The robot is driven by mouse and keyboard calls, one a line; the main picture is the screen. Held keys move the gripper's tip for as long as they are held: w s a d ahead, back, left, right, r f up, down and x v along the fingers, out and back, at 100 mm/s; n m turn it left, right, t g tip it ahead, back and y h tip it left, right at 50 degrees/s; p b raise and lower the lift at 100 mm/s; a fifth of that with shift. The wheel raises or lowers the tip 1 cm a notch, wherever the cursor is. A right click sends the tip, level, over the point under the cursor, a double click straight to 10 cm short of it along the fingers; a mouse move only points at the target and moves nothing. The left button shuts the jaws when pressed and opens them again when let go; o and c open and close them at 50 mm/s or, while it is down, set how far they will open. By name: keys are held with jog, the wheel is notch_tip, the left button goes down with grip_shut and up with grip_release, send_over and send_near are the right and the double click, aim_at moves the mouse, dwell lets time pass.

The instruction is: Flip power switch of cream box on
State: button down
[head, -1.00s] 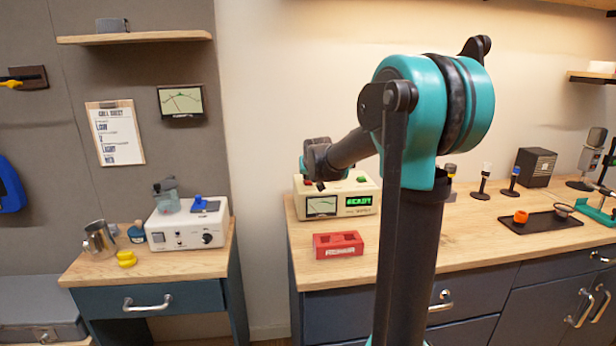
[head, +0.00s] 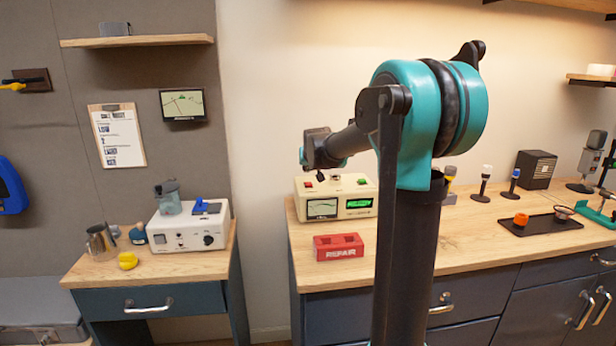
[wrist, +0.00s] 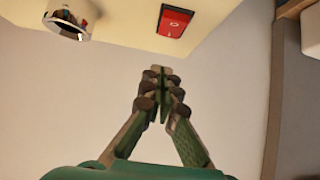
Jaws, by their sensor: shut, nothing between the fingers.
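The cream box (head: 347,208) stands on the wooden counter, with a dial meter and a lit green display on its front. Its red rocker switch (head: 308,184) is at the back left of the top. In the wrist view the red switch (wrist: 174,21) sits in the cream top (wrist: 125,15), near a shiny round metal part (wrist: 68,20). I cannot tell which way it is tipped. My gripper (wrist: 162,72) is shut and empty, its fingertips apart from the switch and below it in the picture. In the head view its fingers are not clear.
A red block marked REPAIR (head: 338,247) lies in front of the box. Several small upright posts and a black tray (head: 540,225) stand to the right. A white device (head: 188,230) stands on the separate left cabinet, across a gap.

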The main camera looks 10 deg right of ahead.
jog(key=s+r, duration=0.6)
jog(key=r, duration=0.3)
jog(key=shift+r, duration=0.1)
